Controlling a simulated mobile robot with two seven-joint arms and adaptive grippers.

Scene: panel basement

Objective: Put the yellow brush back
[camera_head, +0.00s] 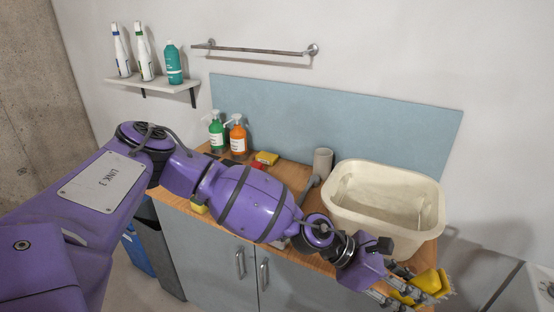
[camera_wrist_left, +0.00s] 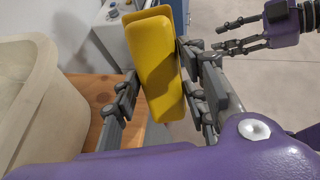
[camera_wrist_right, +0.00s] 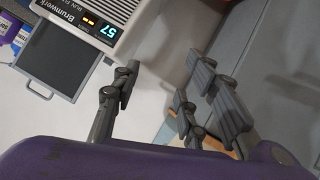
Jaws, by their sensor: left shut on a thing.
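The yellow brush (camera_wrist_left: 160,75) is a long yellow block with a second yellow part behind it, held between the fingers of my left gripper (camera_wrist_left: 160,88). In the head view the yellow brush (camera_head: 427,283) shows at the lower right, in front of the cream basin and off the counter's front edge. My left gripper (camera_head: 408,292) is shut on it. My right gripper (camera_wrist_right: 160,92) is open with nothing between its fingers. In the left wrist view the right gripper (camera_wrist_left: 232,38) shows to the right of the brush, apart from it.
The cream basin (camera_head: 385,207) stands on the wooden counter (camera_head: 302,262). A grey cup (camera_head: 322,162), a green bottle (camera_head: 216,133), an orange bottle (camera_head: 238,138) and a yellow-red item (camera_head: 266,158) stand behind my left arm. A wall shelf (camera_head: 150,86) holds several bottles. My arm hides part of the counter.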

